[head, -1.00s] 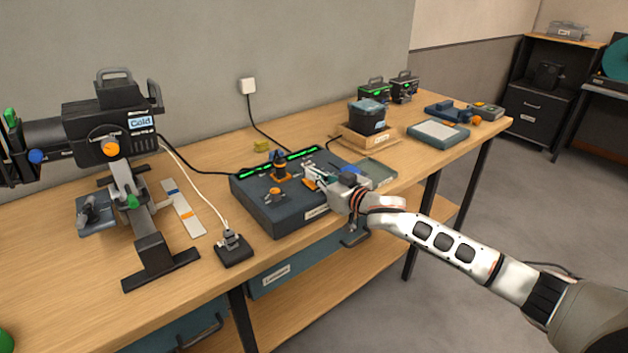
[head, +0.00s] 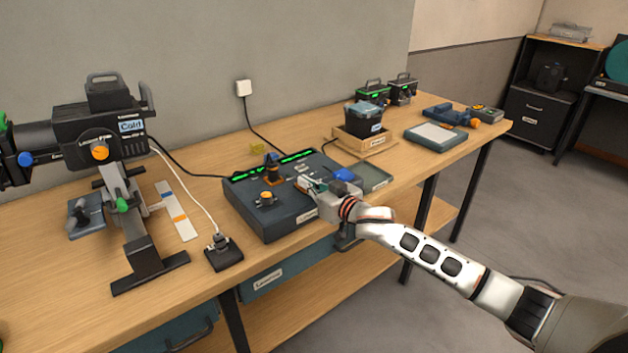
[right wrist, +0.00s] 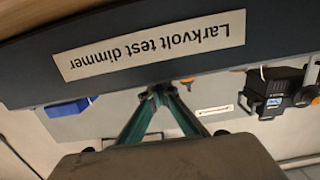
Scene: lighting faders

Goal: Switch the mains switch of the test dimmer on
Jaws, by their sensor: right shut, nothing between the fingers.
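The test dimmer (head: 300,222) is a dark box on the workbench, with green lit strips along its back edge. Its name label (right wrist: 150,45) shows upside down in the right wrist view. An orange-capped knob (head: 266,198) and an upright black-and-orange control (head: 272,168) stand on its top. My right gripper (head: 308,187) is shut and empty, low over the dimmer's right part. In the right wrist view its fingertips (right wrist: 160,92) meet near the dimmer's edge; contact cannot be told. A blue part (head: 345,175) shows just beyond the gripper. I cannot make out the mains switch for certain. My left gripper is out of view.
A lamp labelled Cold (head: 97,132) stands on the left, with a small plug block (head: 222,255) before the dimmer's left side. A wooden tray (head: 375,147) holding a dark container stands behind right. A flat panel (head: 436,137) lies farther right.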

